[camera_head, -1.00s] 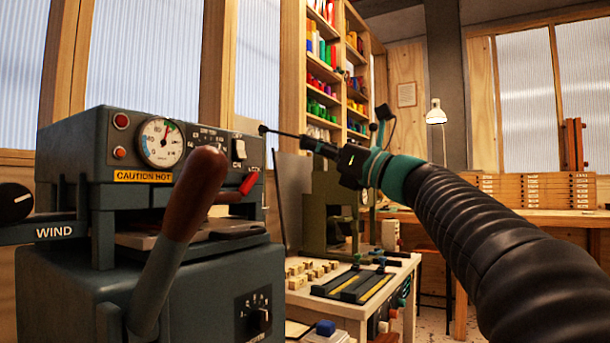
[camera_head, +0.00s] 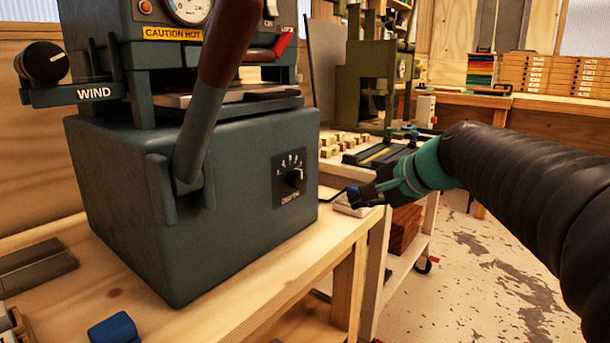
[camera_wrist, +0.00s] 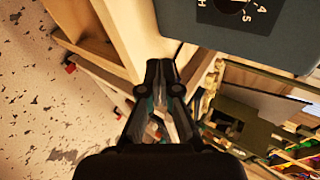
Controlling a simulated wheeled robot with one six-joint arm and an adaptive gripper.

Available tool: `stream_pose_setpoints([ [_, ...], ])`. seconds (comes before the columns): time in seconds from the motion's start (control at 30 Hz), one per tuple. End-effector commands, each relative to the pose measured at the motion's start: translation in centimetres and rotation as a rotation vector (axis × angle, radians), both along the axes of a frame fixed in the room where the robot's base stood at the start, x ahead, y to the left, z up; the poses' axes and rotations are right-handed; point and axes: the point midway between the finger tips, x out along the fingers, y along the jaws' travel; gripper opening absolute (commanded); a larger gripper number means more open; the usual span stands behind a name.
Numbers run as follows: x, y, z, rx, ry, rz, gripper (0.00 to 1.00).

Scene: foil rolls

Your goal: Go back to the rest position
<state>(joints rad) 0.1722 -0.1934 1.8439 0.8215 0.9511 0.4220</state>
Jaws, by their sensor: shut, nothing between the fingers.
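My gripper (camera_head: 352,198) is at the end of my black ribbed arm, which comes in from the right in the head view. It is beside the right side of the dark grey-green machine, near the bench's right edge. In the wrist view my gripper (camera_wrist: 163,66) has its fingertips together with nothing between them. The machine (camera_head: 190,190) has a brown-handled lever (camera_head: 228,40), a small dial (camera_head: 293,178) and a "WIND" knob (camera_head: 46,62). It also shows at the top of the wrist view (camera_wrist: 215,42).
The machine stands on a wooden bench (camera_head: 270,290). A blue object (camera_head: 114,328) lies at the front. A green press (camera_head: 372,75) and a white-topped cart with small blocks (camera_head: 345,143) are behind. Open floor (camera_head: 500,280) is at the right.

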Motion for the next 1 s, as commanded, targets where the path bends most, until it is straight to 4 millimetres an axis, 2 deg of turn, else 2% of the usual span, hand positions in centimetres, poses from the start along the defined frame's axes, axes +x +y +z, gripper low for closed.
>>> stream_pose_setpoints([
  [0.03,-2.3,-0.4,-2.5,-0.124,0.003,0.055,0.0],
  [0.2,-9.9,-2.6,-10.4,-0.538,0.023,0.287,0.0],
  [0.3,-14.8,-4.1,-14.4,-0.755,0.041,0.435,0.0],
  [0.43,-20.2,-5.7,-18.1,-0.943,0.066,0.557,0.0],
  [0.5,-22.2,-6.1,-19.3,-0.995,0.07,0.586,0.0],
  [0.6,-23.9,-5.8,-19.8,-1.018,0.048,0.598,0.0],
  [0.8,-24.5,-5.2,-18.6,-1.033,-0.01,0.591,0.0],
  [1.0,-24.5,-5.1,-18.6,-1.032,-0.012,0.596,0.0],
])
